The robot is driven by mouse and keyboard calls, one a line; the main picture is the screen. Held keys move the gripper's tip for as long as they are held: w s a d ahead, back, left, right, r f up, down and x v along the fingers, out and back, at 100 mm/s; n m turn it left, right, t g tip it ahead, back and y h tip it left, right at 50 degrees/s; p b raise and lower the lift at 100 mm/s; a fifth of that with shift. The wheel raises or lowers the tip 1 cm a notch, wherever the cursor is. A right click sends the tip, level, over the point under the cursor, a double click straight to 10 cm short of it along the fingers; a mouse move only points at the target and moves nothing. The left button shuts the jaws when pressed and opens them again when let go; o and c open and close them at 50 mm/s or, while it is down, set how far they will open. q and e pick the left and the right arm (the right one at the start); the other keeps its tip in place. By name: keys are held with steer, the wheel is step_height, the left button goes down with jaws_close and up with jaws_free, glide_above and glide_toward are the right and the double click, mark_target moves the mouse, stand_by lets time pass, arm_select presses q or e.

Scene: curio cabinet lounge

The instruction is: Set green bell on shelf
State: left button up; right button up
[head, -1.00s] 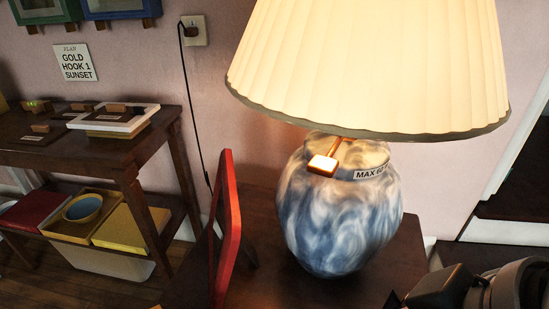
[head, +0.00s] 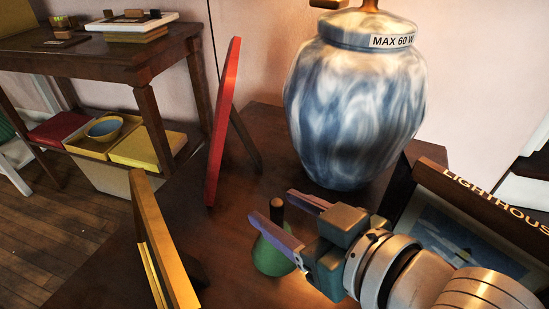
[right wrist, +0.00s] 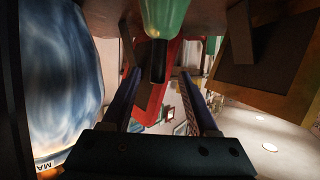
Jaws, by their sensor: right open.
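The green bell (head: 271,257) stands upright on the dark wooden tabletop (head: 245,175), with its dark handle up. My right gripper (head: 271,204) is open, with its fingers low at the bell's handle. In the right wrist view the bell (right wrist: 163,18) appears upside down at the top, and its handle points between the two open fingers (right wrist: 160,74). I see no grip on it. At the left stands a dark wooden stand (head: 75,58) with a lower shelf (head: 185,160); I cannot tell whether that is the task's shelf. My left gripper is not in view.
A blue-and-white lamp (head: 352,110) stands behind the bell. A red-edged frame (head: 222,125) and a yellow-edged frame (head: 160,245) stand to its left. A lighthouse picture frame (head: 455,190) is at right. The lower shelf holds a blue bowl (head: 104,128) and boxes.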

steer(key=b+x, duration=0.2)
steer(key=x, duration=0.3)
steer(key=shift+w+b, duration=0.15)
steer(key=shift+b, duration=0.25)
steer(key=shift+d, duration=0.1)
jaws_close()
stand_by(0.9)
